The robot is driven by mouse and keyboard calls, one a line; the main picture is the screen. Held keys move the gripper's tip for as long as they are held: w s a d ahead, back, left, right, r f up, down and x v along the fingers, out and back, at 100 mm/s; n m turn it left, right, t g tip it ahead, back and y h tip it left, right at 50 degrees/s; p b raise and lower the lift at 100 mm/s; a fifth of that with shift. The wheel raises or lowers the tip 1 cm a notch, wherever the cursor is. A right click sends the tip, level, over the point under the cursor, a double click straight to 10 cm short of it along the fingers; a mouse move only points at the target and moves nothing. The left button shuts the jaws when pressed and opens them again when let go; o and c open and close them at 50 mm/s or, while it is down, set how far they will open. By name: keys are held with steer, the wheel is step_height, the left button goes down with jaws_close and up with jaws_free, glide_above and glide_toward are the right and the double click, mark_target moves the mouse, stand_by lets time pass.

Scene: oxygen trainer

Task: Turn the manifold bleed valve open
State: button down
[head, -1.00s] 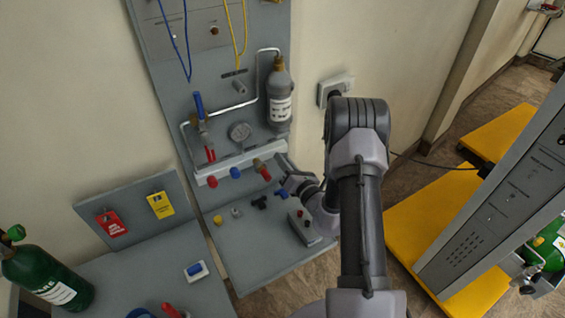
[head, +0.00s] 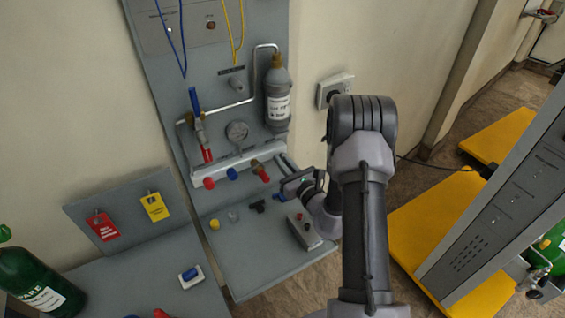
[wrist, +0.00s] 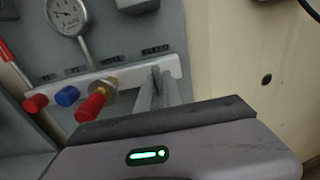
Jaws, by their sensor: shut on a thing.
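The manifold is a pale bar (head: 222,168) on the grey wall panel; it also crosses the wrist view (wrist: 126,78). The word BLEED is printed above its right end in the wrist view. My gripper (head: 283,163) reaches that right end, and its two fingers (wrist: 157,82) are close together there. It is shut on the bleed valve, which is mostly hidden between and behind the fingers. To the left sits a red-handled brass valve (wrist: 94,103). Further left are a blue knob (wrist: 67,96) and a red knob (wrist: 35,104).
A gauge (head: 237,132) and a grey bottle (head: 277,95) are above the manifold. Small fittings and a grey box (head: 304,230) are on the shelf (head: 255,262) below. A wall socket (head: 334,90) is close to my arm. Yellow platforms (head: 430,215) are at right.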

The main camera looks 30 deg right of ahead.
stand_by(0.4)
steer(key=c, duration=1.5)
jaws_free()
steer(key=s, duration=1.7)
steer(key=shift+s+d+p, duration=0.25)
steer(key=shift+d+p, duration=0.05)
steer(key=shift+p, duration=0.05)
